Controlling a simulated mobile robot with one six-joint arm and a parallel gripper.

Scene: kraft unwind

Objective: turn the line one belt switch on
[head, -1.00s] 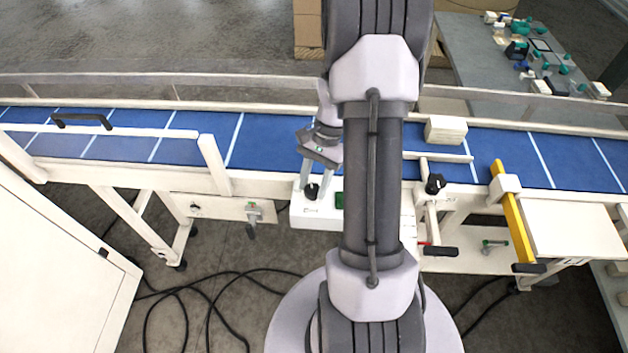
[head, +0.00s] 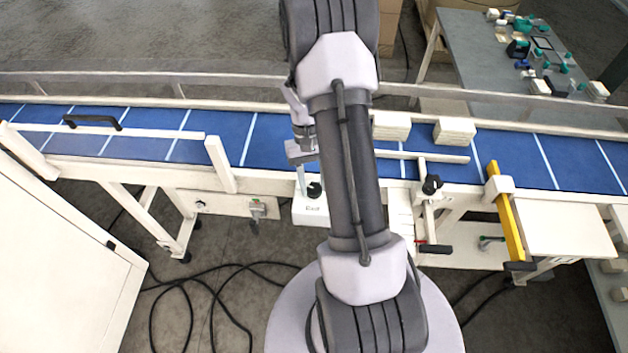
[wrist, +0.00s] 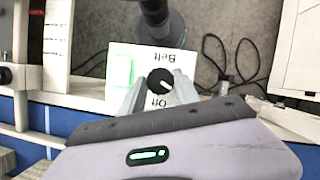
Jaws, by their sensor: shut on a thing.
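The belt switch is a black rotary knob (wrist: 160,80) on a white box (wrist: 201,72) marked "Belt" and "Off"; its short white mark points to the right and slightly down in the wrist view. In the head view, the knob (head: 314,190) sits on the box (head: 310,212) at the belt's front side. My gripper (wrist: 157,92) has a finger on each side of the knob and is shut on it. In the head view, my gripper (head: 307,188) is partly hidden by my arm.
A blue conveyor belt (head: 275,145) runs behind the switch, with pale cartons (head: 390,126) and (head: 455,131) on it. A yellow arm (head: 511,220) stands right. Black cables lie on the floor.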

